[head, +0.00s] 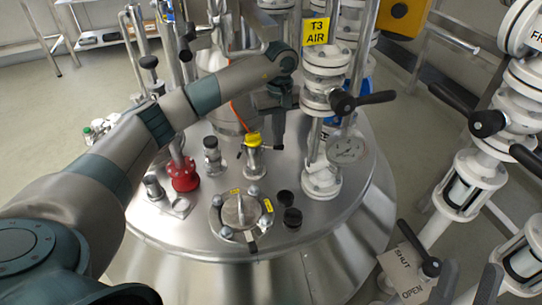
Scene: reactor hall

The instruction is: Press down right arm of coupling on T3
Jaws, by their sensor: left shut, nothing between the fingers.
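A coupling with a yellow top (253,140) stands on a short metal stub on the steel vessel lid (215,215). A thin dark arm shows at its right side, close under my gripper; its exact angle is too small to tell. My left arm reaches across the lid from the left. My left gripper (268,122) points down just above and right of the coupling, shut and empty. Its fingertips are partly lost against dark parts, so I cannot tell whether they touch the coupling's arm. A yellow T3 AIR sign (315,31) hangs behind.
A white valve column with a black handle (374,98) and a pressure gauge (345,149) stand right of the gripper. A red flanged fitting (183,174), a round hatch (240,211) and black caps (292,217) sit on the lid. More valves and pipes crowd the right.

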